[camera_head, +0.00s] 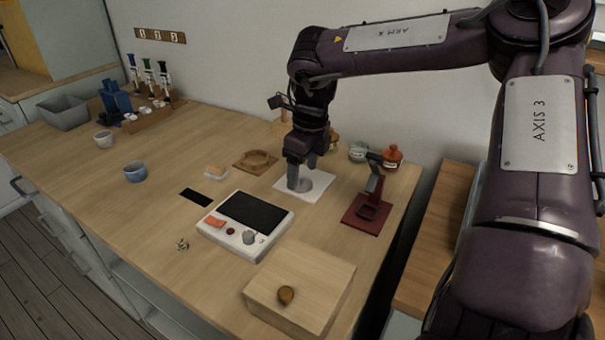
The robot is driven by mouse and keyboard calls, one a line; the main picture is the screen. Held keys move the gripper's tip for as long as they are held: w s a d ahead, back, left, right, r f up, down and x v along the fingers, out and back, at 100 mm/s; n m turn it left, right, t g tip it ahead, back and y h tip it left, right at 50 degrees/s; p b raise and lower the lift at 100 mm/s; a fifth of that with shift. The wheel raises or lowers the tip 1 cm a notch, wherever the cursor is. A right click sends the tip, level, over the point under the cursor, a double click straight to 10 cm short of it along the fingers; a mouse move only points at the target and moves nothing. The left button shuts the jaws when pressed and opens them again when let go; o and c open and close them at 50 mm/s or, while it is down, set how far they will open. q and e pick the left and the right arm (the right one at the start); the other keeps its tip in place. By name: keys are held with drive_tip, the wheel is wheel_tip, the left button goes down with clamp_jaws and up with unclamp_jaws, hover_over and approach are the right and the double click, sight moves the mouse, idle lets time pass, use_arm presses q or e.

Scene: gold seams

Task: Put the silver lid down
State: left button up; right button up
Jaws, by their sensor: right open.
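My right gripper (300,177) points down over a white square mat (287,193) near the middle of the table, its fingers apart. A grey round disc, seemingly the silver lid (318,181), lies flat on the mat just right of and beneath the fingers. The fingers partly hide the lid, and I cannot tell if they touch it. My left gripper is not in view.
A white device with a dark screen (252,211) sits in front of the mat. A dark red stand (366,211) is to its right and a wooden dish (256,159) to its left. A wooden box (325,282) stands at the front.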

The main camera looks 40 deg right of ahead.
sight(308, 187)
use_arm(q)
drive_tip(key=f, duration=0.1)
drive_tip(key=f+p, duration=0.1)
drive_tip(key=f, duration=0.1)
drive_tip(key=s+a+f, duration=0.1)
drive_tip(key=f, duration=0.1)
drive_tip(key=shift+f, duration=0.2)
use_arm(e)
wheel_tip(308, 187, up, 10)
drive_tip(key=s, duration=0.1)
drive_tip(key=shift+s+d, duration=0.1)
